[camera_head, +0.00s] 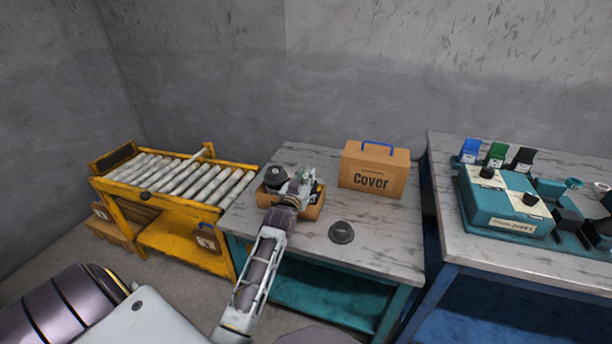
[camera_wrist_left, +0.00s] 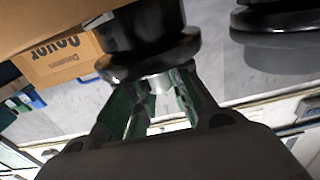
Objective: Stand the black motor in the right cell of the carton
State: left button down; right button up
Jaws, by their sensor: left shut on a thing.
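The small open carton (camera_head: 297,213) stands on the middle table, largely covered by my left arm. My left gripper (camera_head: 300,183) is over its right part. In the left wrist view, the gripper (camera_wrist_left: 158,85) is shut on the black motor (camera_wrist_left: 145,55) near its flange. In the head view the held motor is mostly hidden behind the gripper, so whether it touches the carton floor cannot be told. A dark rounded part (camera_head: 276,176) sits at the carton's left side. A second black flanged part (camera_wrist_left: 280,25) shows at right in the wrist view. My right gripper is not in view.
A brown box marked Cover (camera_head: 375,170) with a blue handle stands right behind the carton. A dark ring-like part (camera_head: 341,232) lies in front of it. A yellow roller stand (camera_head: 180,205) is at left, and a table with teal equipment (camera_head: 505,205) at right.

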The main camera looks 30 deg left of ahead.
pick_arm(q)
jog(key=shift+r, duration=0.25)
jog(key=c, duration=1.7)
grip_release()
jog(key=shift+f, duration=0.3)
jog(key=shift+c, duration=0.2)
jog(key=o, duration=0.4)
jog(key=shift+s+r, duration=0.1)
jog(key=shift+r, duration=0.05)
